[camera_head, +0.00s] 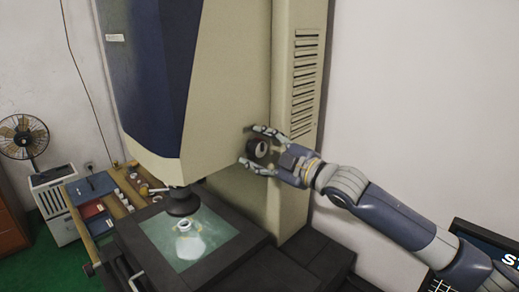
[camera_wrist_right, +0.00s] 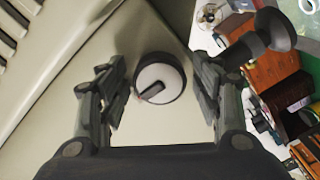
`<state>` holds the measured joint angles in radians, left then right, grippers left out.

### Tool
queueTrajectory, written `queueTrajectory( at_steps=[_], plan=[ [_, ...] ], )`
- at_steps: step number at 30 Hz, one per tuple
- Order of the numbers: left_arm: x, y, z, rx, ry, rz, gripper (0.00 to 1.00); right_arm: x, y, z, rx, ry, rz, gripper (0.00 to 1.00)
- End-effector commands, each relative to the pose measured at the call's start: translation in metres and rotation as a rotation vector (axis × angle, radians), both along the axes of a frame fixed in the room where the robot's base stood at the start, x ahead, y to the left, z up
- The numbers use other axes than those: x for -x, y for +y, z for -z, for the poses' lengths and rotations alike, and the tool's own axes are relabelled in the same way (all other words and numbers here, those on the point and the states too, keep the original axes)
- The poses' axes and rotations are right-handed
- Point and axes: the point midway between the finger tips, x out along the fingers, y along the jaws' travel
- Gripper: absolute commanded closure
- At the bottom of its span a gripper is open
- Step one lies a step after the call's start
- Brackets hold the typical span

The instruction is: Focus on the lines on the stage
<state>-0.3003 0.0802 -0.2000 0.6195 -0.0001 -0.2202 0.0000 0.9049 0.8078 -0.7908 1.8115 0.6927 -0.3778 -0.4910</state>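A beige and dark blue measuring machine (camera_head: 222,95) stands in the middle of the head view. A round dark knob with a pale face (camera_head: 262,149) sits on its side; it also shows in the right wrist view (camera_wrist_right: 172,78). My right gripper (camera_head: 252,147) is open, with one finger on each side of the knob. In the right wrist view, gaps show between the fingers and the knob. Below the dark lens (camera_head: 182,203) lies the glass stage (camera_head: 160,240), with a small pale ring (camera_head: 185,225) on it. Lines on the stage are too small to make out. My left gripper is out of view.
A wooden workbench (camera_head: 139,199) with trays and small parts stands left of the stage. A fan (camera_head: 22,137) on a white cabinet (camera_head: 62,208) is at the far left. A dark screen (camera_head: 490,240) is at the lower right. Wall lies behind my right arm.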

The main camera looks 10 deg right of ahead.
Motion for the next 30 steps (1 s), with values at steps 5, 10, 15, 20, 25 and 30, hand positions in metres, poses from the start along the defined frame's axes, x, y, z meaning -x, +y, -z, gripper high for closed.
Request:
queueTrajectory(
  at_steps=[5,10,15,20,25,30],
  plan=[
    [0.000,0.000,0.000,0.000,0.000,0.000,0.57,0.000,0.000,0.000,-0.001,0.001,0.000,0.39],
    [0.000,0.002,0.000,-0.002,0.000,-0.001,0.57,0.003,-0.002,0.000,0.000,0.000,0.001,0.39],
    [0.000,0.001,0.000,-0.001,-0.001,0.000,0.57,0.020,-0.014,0.001,0.001,0.002,0.001,0.39],
    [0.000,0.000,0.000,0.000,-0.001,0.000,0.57,0.046,-0.032,0.002,0.004,0.002,0.001,0.39],
    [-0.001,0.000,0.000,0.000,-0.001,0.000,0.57,0.072,-0.049,0.002,0.003,0.002,0.001,0.39],
    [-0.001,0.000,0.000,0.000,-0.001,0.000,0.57,0.089,-0.061,0.002,0.001,0.001,0.002,0.39]
  ],
)
